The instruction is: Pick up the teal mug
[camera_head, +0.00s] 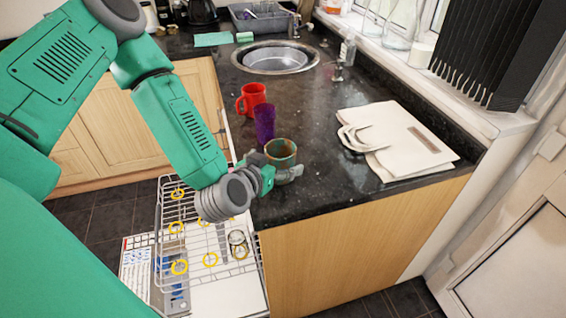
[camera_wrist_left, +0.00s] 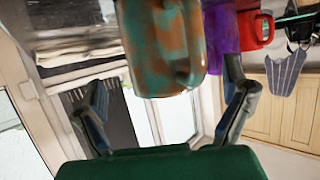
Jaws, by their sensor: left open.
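The teal mug (camera_head: 281,148), mottled with orange-brown, stands on the dark granite counter near its front left corner. My left gripper (camera_head: 282,174) is at the near side of the mug, low by its base. There the left gripper (camera_wrist_left: 166,88) is open, with one finger on each side of the mug's outline. I cannot tell whether the fingers touch it. My right gripper is not in view.
A purple cup (camera_head: 265,122) stands just behind the mug, and a red mug (camera_head: 252,98) farther back. A folded pale bag (camera_head: 405,140) lies to the right. A sink (camera_head: 275,58) is behind. An open dishwasher rack (camera_head: 205,240) sits below the counter edge. Granite between mug and bag is clear.

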